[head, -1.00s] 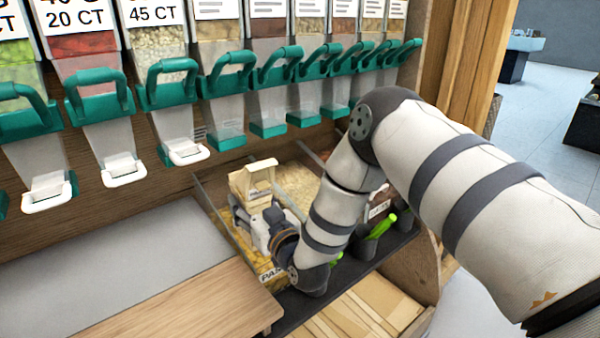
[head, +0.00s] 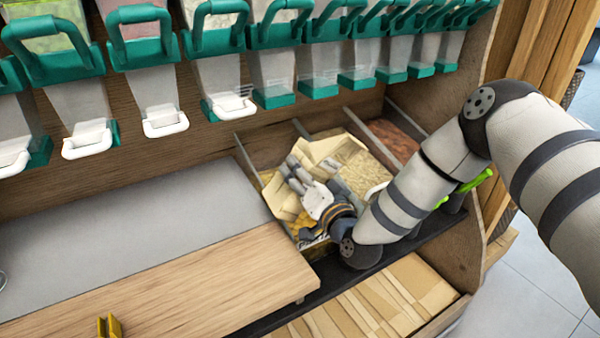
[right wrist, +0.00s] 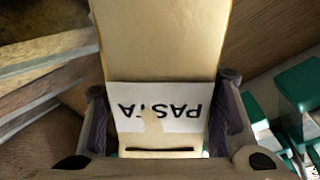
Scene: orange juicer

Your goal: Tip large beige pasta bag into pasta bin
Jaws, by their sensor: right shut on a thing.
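The large beige pasta bag (head: 284,199) is in my right gripper (head: 302,170), low over the pasta bin (head: 316,249) in the head view. The bag lies tilted over, partly hidden by the gripper. Yellow pasta shows in the bin around it; I cannot tell whether any is pouring from the bag. In the right wrist view the bag (right wrist: 165,45) sits between the two fingers of my right gripper (right wrist: 163,88), its PASTA label upside down. My left gripper is not in view.
Bins with other dry goods (head: 392,140) lie right of the pasta bin, with a green-handled scoop (head: 465,188) in front. Teal-handled dispensers (head: 222,60) hang above. A small yellow object (head: 109,326) shows at the bottom edge.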

